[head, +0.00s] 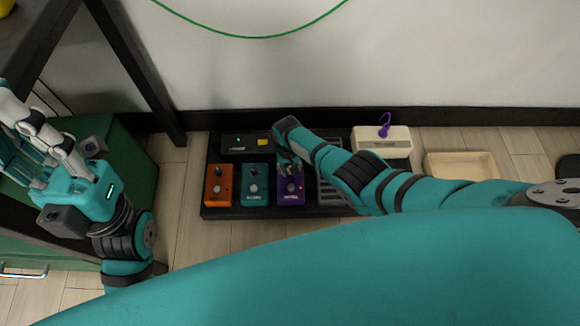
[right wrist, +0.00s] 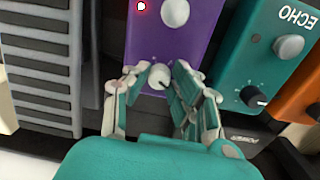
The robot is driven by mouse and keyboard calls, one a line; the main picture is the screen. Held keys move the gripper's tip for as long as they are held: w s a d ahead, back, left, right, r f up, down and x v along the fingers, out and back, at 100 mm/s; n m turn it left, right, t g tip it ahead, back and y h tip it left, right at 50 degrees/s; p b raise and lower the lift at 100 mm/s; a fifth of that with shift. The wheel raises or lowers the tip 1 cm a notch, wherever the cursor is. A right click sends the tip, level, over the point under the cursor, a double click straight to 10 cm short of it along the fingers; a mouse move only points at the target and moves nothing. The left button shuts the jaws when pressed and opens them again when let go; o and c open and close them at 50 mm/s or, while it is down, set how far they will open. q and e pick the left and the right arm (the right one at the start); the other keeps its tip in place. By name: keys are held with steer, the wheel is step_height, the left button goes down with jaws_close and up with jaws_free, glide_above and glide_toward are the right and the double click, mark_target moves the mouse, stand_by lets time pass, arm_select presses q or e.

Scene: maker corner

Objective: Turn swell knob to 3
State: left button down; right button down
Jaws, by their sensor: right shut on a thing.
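The purple pedal (head: 291,191) sits on the dark pedal board between a teal pedal and a grey ribbed pedal. Its name is too small to read in the head view. Its pale round knob (right wrist: 159,77) shows in the right wrist view, but its setting cannot be read. My right gripper (head: 288,170) reaches down to this pedal. In the right wrist view its fingers (right wrist: 160,72) are on both sides of the knob, shut on it. My left gripper (head: 22,128) is at the far left, away from the pedals, its fingers apart and empty.
The board (head: 222,212) also holds an orange pedal (head: 217,186), the teal ECHO pedal (right wrist: 262,50), the grey ribbed pedal (right wrist: 42,62) and a black box (head: 238,144). A white box (head: 370,140) and a beige tray (head: 462,166) lie to the right. A green cabinet (head: 135,165) stands left.

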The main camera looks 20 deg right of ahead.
steer(key=c, duration=1.1)
jaws_free()
steer(key=r, duration=1.2)
steer(key=shift+w+a, duration=0.1)
steer(key=shift+a, duration=0.1)
